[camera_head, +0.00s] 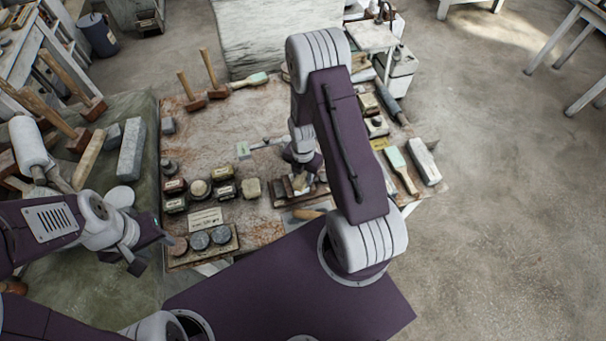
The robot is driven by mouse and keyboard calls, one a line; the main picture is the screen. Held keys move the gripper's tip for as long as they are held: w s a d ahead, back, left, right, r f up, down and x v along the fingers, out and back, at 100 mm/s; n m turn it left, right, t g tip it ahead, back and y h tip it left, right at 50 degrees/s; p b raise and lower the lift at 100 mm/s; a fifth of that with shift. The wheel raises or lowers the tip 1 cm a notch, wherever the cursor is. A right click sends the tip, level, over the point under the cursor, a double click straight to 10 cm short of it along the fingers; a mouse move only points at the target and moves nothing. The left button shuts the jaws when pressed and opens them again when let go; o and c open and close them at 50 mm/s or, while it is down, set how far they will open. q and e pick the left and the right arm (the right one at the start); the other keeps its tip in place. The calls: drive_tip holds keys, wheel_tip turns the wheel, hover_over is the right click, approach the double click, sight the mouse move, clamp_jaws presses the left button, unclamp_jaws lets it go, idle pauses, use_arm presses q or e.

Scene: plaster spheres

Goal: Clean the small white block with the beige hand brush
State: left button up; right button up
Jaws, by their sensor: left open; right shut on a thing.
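My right gripper (301,168) is low over the middle of the table, partly hidden by my own arm. It is shut on a beige thing (300,183), which looks like the hand brush but is mostly hidden. Brown wooden pieces (285,190) lie right beside it. A white oblong block (424,161) lies at the table's right edge, apart from both grippers. My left gripper (146,254) is open and empty, left of the table's front left corner.
The stained worktable (230,125) has free room at its back left. Small tins and blocks (200,188) crowd its front left, with a tray of round pots (200,241). A green-ended tool (400,168) lies at right. Mallets (187,90) stand at the back left.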

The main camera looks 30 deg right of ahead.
drive_tip(key=shift+f+b, duration=0.5)
drive_tip(key=shift+f, duration=0.1)
drive_tip(key=shift+w+d+r, duration=0.15)
drive_tip(key=shift+w+d, duration=0.05)
drive_tip(key=shift+d, duration=0.15)
drive_tip(key=shift+w+d, duration=0.4)
drive_tip(key=shift+d, duration=0.2)
drive_tip(key=shift+s+a, duration=0.5)
drive_tip(key=shift+a, duration=0.3)
drive_tip(key=shift+s+a+p, duration=0.15)
drive_tip(key=shift+s+a, duration=0.2)
drive_tip(key=shift+a, duration=0.25)
drive_tip(key=shift+s+a+p, duration=0.15)
drive_tip(key=shift+s+a, duration=0.2)
drive_tip(key=shift+a, duration=0.2)
